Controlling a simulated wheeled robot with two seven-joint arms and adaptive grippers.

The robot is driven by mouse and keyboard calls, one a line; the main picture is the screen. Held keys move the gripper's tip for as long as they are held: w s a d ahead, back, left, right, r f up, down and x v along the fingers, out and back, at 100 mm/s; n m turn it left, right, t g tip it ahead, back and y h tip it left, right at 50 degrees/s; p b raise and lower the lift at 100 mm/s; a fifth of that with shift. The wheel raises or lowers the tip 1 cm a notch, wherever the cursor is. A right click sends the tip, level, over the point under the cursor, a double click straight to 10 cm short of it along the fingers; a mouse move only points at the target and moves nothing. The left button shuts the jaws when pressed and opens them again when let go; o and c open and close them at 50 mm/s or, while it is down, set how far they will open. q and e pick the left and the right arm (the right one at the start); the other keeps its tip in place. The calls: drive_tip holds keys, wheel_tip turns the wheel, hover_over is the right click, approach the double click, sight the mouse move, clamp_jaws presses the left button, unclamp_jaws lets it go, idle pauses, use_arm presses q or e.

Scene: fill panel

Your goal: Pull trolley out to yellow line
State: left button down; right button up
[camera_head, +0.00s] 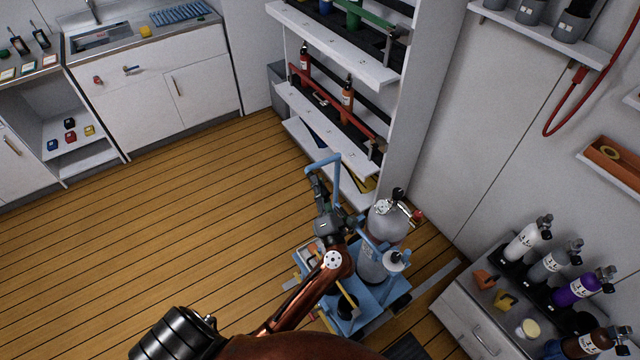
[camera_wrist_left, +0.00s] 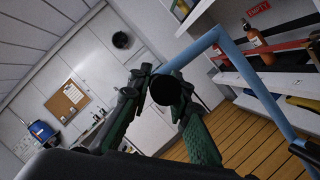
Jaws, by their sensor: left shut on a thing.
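The blue trolley (camera_head: 372,306) stands on the wooden floor beside the shelf unit, with grey gas cylinders on its deck. Its tall blue handle (camera_head: 337,176) rises at the shelf side and shows large in the left wrist view (camera_wrist_left: 237,52). My left gripper (camera_head: 317,188) is shut on the trolley handle; its green fingers (camera_wrist_left: 165,100) lie against the blue bar. My arm hides part of the trolley deck. I cannot clearly make out a yellow line on the floor. My right gripper is not in view.
The shelf unit (camera_head: 398,130) with bottles stands close behind the trolley. A low cabinet (camera_head: 452,318) with several cylinders stands at right. The wooden floor (camera_head: 170,220) is clear to the left, up to the white sink cabinets (camera_head: 150,90).

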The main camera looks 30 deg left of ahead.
use_arm(q)
drive_tip(key=c, duration=1.8)
unclamp_jaws()
drive_tip(key=shift+w+d, duration=0.1)
drive_tip(key=shift+w, duration=0.05)
drive_tip(key=v, duration=0.7)
drive_tip(key=shift+d, duration=0.2)
drive_tip(key=shift+s+f, duration=0.2)
drive_tip(key=shift+s, duration=0.05)
